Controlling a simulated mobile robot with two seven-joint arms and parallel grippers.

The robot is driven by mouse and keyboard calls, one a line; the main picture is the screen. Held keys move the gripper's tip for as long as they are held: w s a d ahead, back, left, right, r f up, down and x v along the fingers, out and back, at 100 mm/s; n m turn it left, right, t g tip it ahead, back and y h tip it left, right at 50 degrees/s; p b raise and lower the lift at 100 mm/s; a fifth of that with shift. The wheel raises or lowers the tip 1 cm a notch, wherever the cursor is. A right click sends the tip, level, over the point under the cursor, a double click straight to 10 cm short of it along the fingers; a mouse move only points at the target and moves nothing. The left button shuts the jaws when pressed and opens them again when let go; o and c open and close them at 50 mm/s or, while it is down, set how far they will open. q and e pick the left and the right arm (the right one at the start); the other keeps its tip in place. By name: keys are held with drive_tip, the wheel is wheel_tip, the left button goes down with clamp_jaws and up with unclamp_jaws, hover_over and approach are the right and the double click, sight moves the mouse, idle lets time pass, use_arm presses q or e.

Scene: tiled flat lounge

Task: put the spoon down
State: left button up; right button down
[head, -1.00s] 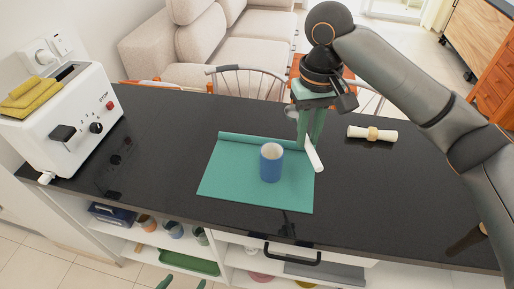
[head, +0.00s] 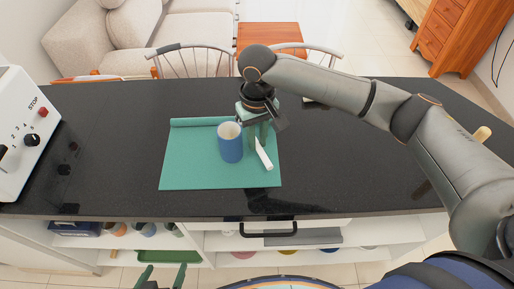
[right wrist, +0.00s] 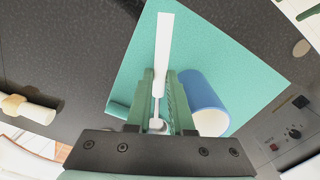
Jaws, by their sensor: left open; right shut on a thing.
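The spoon has a white handle (head: 264,156) that slants down from my right gripper (head: 262,132), which is shut on it. In the right wrist view the handle (right wrist: 164,45) sticks out beyond the fingers (right wrist: 160,88), over the mat. The spoon's metal end is partly hidden between the fingers. I cannot tell whether the spoon touches the mat. The teal mat (head: 190,172) lies on the black counter, its far edge rolled. A blue cup (head: 231,148) stands upright on it, just left of the gripper. My left gripper (head: 160,280) is open and empty at the bottom edge.
A wooden-ended thing (head: 482,133) shows at the right. The counter (head: 330,185) right of the mat is clear.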

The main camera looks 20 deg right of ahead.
sight(257, 143)
drive_tip(key=shift+f, duration=1.95)
drive_tip(key=shift+f, duration=0.1)
drive_tip(key=c, duration=0.8)
unclamp_jaws()
wheel_tip(257, 143, up, 12)
drive_tip(key=shift+r, duration=0.15)
